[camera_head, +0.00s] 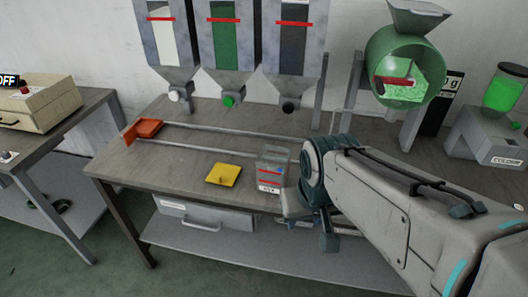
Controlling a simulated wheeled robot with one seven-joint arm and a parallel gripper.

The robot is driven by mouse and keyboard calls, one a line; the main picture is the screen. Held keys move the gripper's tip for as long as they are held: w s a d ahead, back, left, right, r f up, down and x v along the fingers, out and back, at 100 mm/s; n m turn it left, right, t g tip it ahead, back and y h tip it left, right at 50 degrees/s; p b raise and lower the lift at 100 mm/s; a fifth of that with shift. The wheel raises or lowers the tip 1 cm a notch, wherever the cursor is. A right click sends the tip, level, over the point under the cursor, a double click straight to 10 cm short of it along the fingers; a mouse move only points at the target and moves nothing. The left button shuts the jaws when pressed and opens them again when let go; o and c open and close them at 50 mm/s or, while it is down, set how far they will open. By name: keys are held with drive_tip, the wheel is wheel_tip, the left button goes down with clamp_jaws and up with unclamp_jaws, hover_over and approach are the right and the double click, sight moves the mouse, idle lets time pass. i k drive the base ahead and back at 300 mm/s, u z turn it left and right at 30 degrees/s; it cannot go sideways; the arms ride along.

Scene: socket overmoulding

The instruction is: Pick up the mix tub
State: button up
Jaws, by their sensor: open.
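The mix tub (272,166) is a small clear box with red lines and a white label on its lower front. It stands upright on the table near its front edge, right of a yellow plate. My gripper (308,215) is just right of the tub and in front of it, at the end of my arm. It is open, and nothing shows between its jaws. My arm hides some of the gripper and the table behind it. I cannot tell whether a jaw touches the tub.
Hoppers (225,45) hang behind. A green drum (405,68) and a colour machine (490,120) stand right. A beige machine (45,103) sits on the left bench.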

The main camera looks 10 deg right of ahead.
sight(272, 162)
drive_tip(key=k, duration=0.5)
drive_tip(key=z, duration=1.15)
drive_tip(key=i, duration=0.75)
drive_tip(key=u, duration=1.6)
